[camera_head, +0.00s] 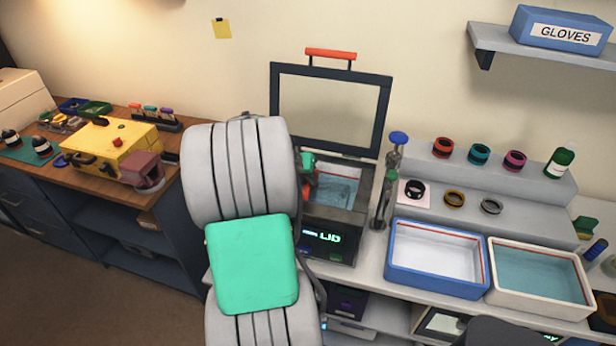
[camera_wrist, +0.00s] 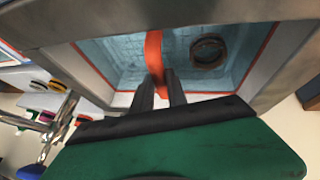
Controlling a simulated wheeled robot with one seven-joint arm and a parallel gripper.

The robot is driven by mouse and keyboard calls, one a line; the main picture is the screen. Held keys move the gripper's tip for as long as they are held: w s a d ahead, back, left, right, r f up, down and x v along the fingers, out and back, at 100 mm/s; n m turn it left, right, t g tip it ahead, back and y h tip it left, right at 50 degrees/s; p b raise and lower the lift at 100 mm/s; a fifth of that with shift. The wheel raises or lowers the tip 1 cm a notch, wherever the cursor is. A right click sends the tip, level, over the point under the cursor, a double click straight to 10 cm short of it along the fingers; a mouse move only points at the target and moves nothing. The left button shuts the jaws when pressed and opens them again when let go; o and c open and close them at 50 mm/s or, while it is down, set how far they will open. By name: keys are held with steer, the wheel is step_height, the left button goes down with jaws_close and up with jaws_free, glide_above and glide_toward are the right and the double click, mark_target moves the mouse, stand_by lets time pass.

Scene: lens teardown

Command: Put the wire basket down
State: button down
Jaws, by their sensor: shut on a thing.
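The wire basket shows in the wrist view by its orange-red handle (camera_wrist: 154,52), which runs up between my fingertips. My gripper (camera_wrist: 161,85) is shut on this handle. Faint mesh lines show below it, within the pale blue tank of the cleaner (camera_head: 333,190). A dark ring (camera_wrist: 208,52) lies to the right of the handle, apparently in the basket. I cannot tell whether the basket touches the tank floor. In the head view my arm hides most of the gripper and the basket.
The cleaner's framed lid (camera_head: 331,105) stands open behind the tank. To the right are a blue-rimmed tray (camera_head: 392,262) and a cream tray (camera_head: 492,293) holding bluish liquid. A stepped grey shelf (camera_head: 480,178) with several rings stands behind them. A wooden bench with a yellow box (camera_head: 108,143) is left.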

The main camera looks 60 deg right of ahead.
steer(key=c, duration=1.3)
jaws_free()
steer(key=b+v, duration=0.2)
steer(key=v, duration=1)
steer(key=w+a+n+t, duration=0.3)
steer(key=w+a+n, duration=0.2)
steer(key=w+a, duration=0.55)
steer(key=a+f+n+t+y, duration=0.1)
steer(key=a+n+y, duration=0.1)
steer(key=a, duration=0.8)
steer(key=s+a+f+n+y, duration=0.1)
steer(key=a+n, duration=0.4)
steer(key=a, duration=0.6)
steer(key=s+a+f+n+t+y, duration=0.1)
steer(key=a+f+n+y, duration=0.2)
steer(key=a, duration=0.8)
steer(key=shift+s+f+n+t, duration=0.1)
steer(key=shift+f+n+t, duration=0.15)
steer(key=shift+n+t, duration=0.05)
